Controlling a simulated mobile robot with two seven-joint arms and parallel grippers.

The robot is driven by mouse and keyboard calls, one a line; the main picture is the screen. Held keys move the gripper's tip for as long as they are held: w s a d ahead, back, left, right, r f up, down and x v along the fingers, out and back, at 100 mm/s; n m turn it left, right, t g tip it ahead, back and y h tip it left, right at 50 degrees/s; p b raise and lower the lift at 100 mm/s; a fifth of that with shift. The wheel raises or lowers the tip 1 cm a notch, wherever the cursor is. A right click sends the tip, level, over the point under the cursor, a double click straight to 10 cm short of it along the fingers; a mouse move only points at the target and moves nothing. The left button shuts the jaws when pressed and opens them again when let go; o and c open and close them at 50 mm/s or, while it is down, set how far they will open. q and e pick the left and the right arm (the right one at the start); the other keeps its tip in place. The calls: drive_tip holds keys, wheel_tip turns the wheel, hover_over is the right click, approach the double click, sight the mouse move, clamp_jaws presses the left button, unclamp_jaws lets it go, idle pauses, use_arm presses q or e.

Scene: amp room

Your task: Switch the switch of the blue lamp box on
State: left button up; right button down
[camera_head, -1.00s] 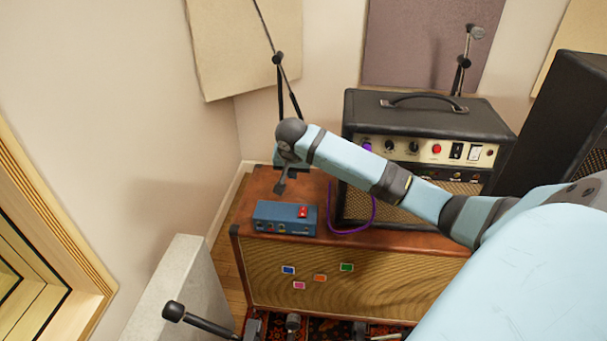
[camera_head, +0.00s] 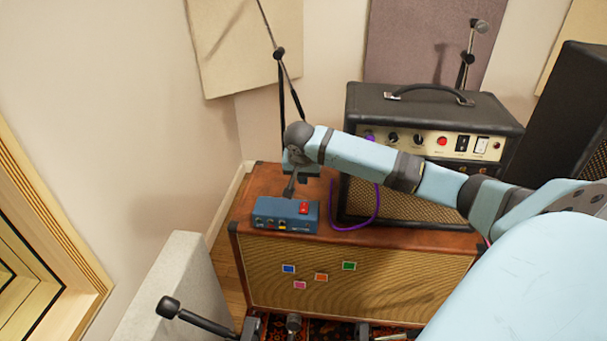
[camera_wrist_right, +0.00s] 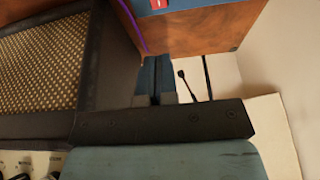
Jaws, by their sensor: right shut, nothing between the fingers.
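The blue lamp box (camera_head: 285,215) sits on top of the brown cabinet, near its left end. A red switch (camera_head: 304,208) is on the right part of its top. My right gripper (camera_head: 289,191) is shut and empty, pointing down at the back edge of the box, left of the red switch; I cannot tell whether it touches. In the right wrist view the shut fingers (camera_wrist_right: 155,80) show in the middle, and part of the blue box (camera_wrist_right: 185,5) with its red switch (camera_wrist_right: 158,3) shows at the top edge. My left gripper is not in view.
The brown cabinet (camera_head: 350,278) carries a black amplifier (camera_head: 430,108) to the right of the box. A purple cable (camera_head: 376,205) loops between them. A microphone stand (camera_head: 280,85) rises behind. A grey panel (camera_head: 175,290) stands at the front left.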

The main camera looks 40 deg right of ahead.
sight(305, 203)
drive_tip(key=x, duration=0.3)
drive_tip(key=b+x, duration=0.1)
drive_tip(key=x, duration=0.6)
drive_tip(key=shift+s+a+f+b, duration=0.1)
drive_tip(key=shift+s+a+b, duration=0.1)
drive_tip(key=shift+a+b, duration=0.15)
drive_tip(key=shift+d+f, duration=0.1)
drive_tip(key=shift+f, duration=0.4)
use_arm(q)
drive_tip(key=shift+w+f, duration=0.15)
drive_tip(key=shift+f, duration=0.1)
